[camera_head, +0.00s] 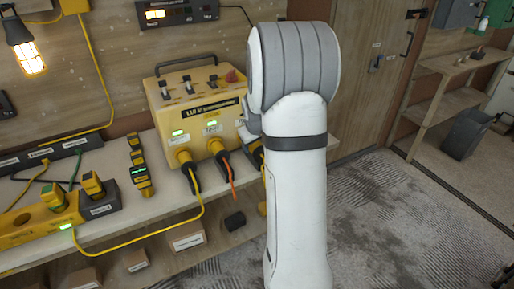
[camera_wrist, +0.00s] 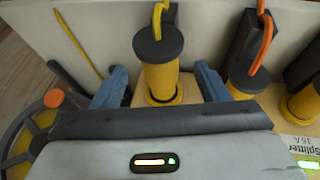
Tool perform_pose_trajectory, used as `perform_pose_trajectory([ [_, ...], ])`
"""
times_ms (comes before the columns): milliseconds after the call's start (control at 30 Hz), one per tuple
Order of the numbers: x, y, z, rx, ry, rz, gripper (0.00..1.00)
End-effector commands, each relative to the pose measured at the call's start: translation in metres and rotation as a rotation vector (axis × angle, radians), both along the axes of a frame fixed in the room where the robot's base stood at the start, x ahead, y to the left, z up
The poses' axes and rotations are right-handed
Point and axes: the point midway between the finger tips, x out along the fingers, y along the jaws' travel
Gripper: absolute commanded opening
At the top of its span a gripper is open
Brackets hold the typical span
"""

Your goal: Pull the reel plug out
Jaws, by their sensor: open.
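In the wrist view a yellow plug with a black cap (camera_wrist: 160,75) and a yellow cable sits in the middle, its base at a yellow face. It appears to be the reel plug. My gripper (camera_wrist: 160,68) is open, with one blue finger on each side of this plug; gaps show between fingers and plug. A reel (camera_wrist: 30,140) with an orange knob shows in part at the left. In the head view the yellow splitter box (camera_head: 200,105) stands on the bench. My arm hides most of the gripper and the box's right end.
A plug with an orange cable (camera_wrist: 248,78) stands close to the right finger, with another plug (camera_wrist: 305,100) beyond it. In the head view, a yellow power strip (camera_head: 40,222) and small testers (camera_head: 139,168) lie on the bench (camera_head: 115,225). Open floor is at the right.

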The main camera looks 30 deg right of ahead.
Motion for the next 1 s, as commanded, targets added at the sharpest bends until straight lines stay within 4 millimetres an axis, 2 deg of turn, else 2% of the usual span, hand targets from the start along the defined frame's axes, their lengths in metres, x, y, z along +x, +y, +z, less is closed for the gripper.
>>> perform_pose_trajectory([
  [100,-0.006,0.004,0.014,0.000,-0.001,-0.001,0.68],
  [233,-0.010,0.005,0.022,0.000,0.000,-0.001,0.68],
  [800,-0.011,0.007,0.025,0.001,0.002,-0.001,0.68],
  [900,-0.018,0.019,0.034,0.010,0.003,0.000,0.68],
  [1000,-0.036,0.047,0.051,0.029,0.008,0.004,0.68],
])
